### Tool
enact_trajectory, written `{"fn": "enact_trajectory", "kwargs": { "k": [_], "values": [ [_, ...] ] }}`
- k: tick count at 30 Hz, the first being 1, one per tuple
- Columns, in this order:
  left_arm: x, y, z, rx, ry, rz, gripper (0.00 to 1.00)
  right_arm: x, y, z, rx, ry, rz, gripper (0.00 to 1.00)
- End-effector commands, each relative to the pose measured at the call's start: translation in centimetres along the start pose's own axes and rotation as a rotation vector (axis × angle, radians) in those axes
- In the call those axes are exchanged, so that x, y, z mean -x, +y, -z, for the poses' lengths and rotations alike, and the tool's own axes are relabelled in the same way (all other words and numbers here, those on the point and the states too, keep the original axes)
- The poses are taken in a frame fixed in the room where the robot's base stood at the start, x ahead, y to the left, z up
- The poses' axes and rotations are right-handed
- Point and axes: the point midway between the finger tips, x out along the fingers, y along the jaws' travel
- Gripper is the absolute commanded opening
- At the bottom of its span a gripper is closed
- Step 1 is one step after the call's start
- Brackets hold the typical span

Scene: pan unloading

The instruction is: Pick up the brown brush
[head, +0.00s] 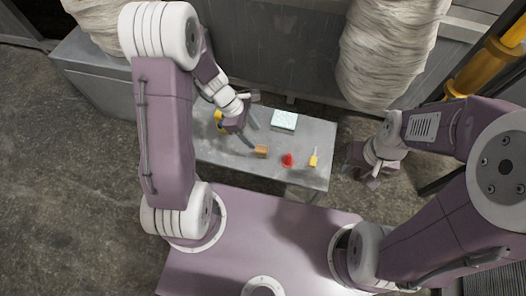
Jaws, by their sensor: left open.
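A small brown block-shaped thing (261,152), which looks like the brown brush, lies on the grey metal table (210,148) near its front edge. It is too small to make out bristles or a handle. My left gripper (252,133) is over the table, open and empty, with its dark fingers pointing right. One fingertip is just up-left of the brown thing; I cannot tell whether they touch. My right gripper (366,172) hangs right of the table, away from the brown thing; its jaws are too unclear to read.
A red object (288,160) and a yellow object with a pale tip (313,159) lie right of the brown thing. A pale teal block (284,120) lies behind. Another yellow object (218,117) is partly hidden by my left gripper. Wrapped bundles (388,50) stand behind the table.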

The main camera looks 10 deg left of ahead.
Motion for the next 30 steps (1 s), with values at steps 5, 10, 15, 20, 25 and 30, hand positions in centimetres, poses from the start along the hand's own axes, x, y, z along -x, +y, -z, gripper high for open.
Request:
{"fn": "enact_trajectory", "kwargs": {
  "k": [5, 10, 15, 20, 25, 30],
  "values": [
    [-0.6, 0.0, 0.4, 0.004, 0.000, -0.001, 0.55, -0.7, 0.0, -0.1, 0.000, 0.001, 0.000, 0.36],
    [-2.3, -0.1, 0.6, 0.004, 0.000, 0.001, 0.55, -1.9, 0.0, -0.2, 0.000, 0.001, 0.000, 0.36],
    [-4.7, -0.1, 0.5, 0.003, 0.000, 0.000, 0.55, -3.4, 0.1, -0.3, 0.000, 0.000, 0.000, 0.36],
    [-5.2, -0.1, 0.5, 0.003, 0.001, -0.001, 0.55, -3.7, 0.1, -0.3, 0.000, 0.001, 0.000, 0.36],
    [-8.5, -0.6, 0.8, 0.002, 0.000, 0.002, 0.55, -6.4, 0.1, -0.6, 0.000, 0.001, 0.000, 0.36],
    [-9.8, -0.5, 0.6, 0.004, 0.002, 0.000, 0.55, -7.0, 0.1, -0.7, 0.000, 0.000, 0.000, 0.36]
  ]
}}
